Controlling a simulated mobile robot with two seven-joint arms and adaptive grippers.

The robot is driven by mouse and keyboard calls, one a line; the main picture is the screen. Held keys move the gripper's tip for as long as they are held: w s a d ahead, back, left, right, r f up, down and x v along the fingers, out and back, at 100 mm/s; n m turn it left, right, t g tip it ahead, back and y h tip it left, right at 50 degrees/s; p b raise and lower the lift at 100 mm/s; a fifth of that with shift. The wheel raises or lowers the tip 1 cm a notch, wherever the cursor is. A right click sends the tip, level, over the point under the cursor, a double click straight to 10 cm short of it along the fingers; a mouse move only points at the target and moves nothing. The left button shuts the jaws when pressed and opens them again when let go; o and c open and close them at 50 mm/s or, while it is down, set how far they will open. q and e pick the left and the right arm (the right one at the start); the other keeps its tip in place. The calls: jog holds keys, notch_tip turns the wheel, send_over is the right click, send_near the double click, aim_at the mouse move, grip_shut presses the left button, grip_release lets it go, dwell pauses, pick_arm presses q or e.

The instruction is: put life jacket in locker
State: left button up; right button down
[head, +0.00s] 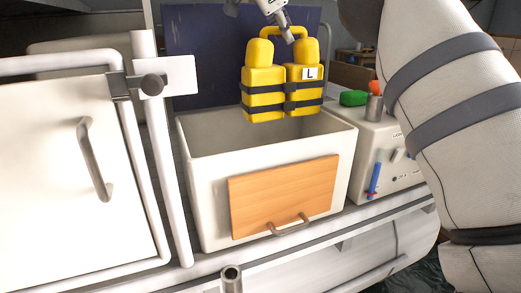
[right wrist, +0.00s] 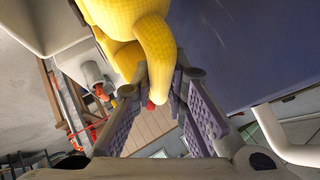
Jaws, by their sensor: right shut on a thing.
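The yellow life jacket (head: 265,90) has dark straps and a white "L" label. It hangs upright above the open-topped white locker (head: 215,138), which has a wooden front panel with a metal handle. The jacket's lower edge overlaps the locker's opening in the head view. My right gripper (head: 288,36) is at the jacket's top loop, partly cut off by the top edge. In the right wrist view my right gripper (right wrist: 158,90) is shut on the yellow loop of the life jacket (right wrist: 155,50). My left gripper is not in view.
A white cabinet door (head: 70,175) with a metal handle and a white rail stands left of the locker. A white unit (head: 385,150) on the right carries a green item (head: 353,98) and a metal cylinder (head: 374,108). A dark blue panel (head: 205,50) is behind.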

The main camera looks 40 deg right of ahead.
aim_at(271, 113)
notch_tip(271, 113, down, 22)
jog(key=shift+f, duration=0.25)
dwell(0.4)
jog(key=shift+f, duration=0.1)
jog(key=c, duration=1.6)
grip_release()
jog(key=v, duration=0.7)
jog(key=shift+d, duration=0.1)
jog(key=shift+s+a+r, duration=0.1)
jog(key=shift+a+r, duration=0.15)
jog(key=shift+a, duration=0.05)
